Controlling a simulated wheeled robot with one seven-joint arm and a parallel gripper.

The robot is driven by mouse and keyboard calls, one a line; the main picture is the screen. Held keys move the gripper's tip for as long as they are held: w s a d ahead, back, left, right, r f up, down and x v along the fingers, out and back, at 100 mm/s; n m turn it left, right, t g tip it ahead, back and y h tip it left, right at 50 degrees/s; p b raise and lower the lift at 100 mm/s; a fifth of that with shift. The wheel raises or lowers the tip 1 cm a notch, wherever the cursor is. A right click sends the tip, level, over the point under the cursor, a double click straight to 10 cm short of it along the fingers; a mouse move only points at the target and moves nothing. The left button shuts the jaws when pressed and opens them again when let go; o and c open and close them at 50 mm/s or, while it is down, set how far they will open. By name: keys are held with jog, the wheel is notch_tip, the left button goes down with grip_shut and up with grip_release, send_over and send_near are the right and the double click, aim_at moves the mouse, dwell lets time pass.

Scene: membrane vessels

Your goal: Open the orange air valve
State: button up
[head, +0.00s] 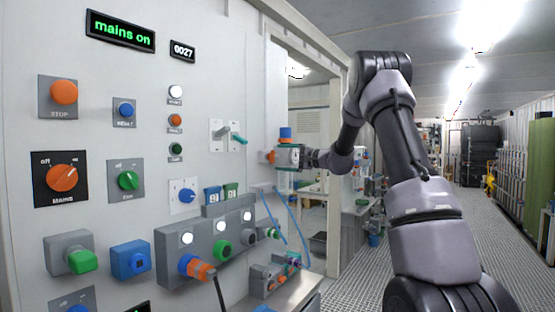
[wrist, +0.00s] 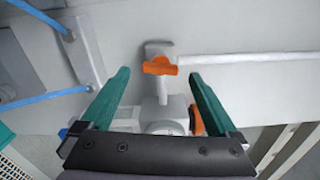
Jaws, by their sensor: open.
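An orange valve handle (wrist: 160,66) sits on a pale grey fitting on the wall in the wrist view, with a white pipe running right from it. My gripper (wrist: 159,78) is open. Its two teal fingers point at the wall, one on each side of the handle's line, with clear gaps; the handle appears just beyond the fingertips. A second orange part (wrist: 196,119) shows beside the right finger, partly hidden by my gripper. In the head view my gripper (head: 281,157) is at the panel's right edge, beside a small orange part (head: 269,157); the handle's detail is hidden there.
A white control panel carries an orange stop button (head: 64,92), an orange mains knob (head: 62,178) and a grey box with plugs (head: 208,246). Blue hoses (wrist: 40,99) run left of my gripper. A doorway (head: 310,95) lies behind my arm; the aisle floor at right is clear.

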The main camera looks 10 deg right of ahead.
jog(key=v, duration=0.8)
jog(key=shift+a, duration=0.1)
jog(key=s+a+r+n+g+h, duration=0.1)
jog(key=s+a+n+g, duration=0.3)
jog(key=s, duration=0.6)
jog(key=s+a+r+g+h, duration=0.1)
jog(key=s+a+g, duration=0.1)
jog(key=s+a, duration=0.6)
jog(key=s+d+f+n+h, duration=0.1)
jog(key=s+d+h, duration=0.1)
jog(key=s, duration=0.6)
jog(key=s+d+f+h, duration=0.2)
jog(key=s+d+h, duration=0.1)
jog(key=s, duration=0.5)
jog(key=s+d+f+n+h, duration=0.1)
jog(key=s+d+f+h, duration=0.1)
jog(key=s, duration=0.6)
jog(key=shift+d+n+h, duration=0.15)
jog(key=shift+n+h, duration=0.15)
jog(key=shift+h, duration=0.6)
jog(key=shift+f, duration=0.1)
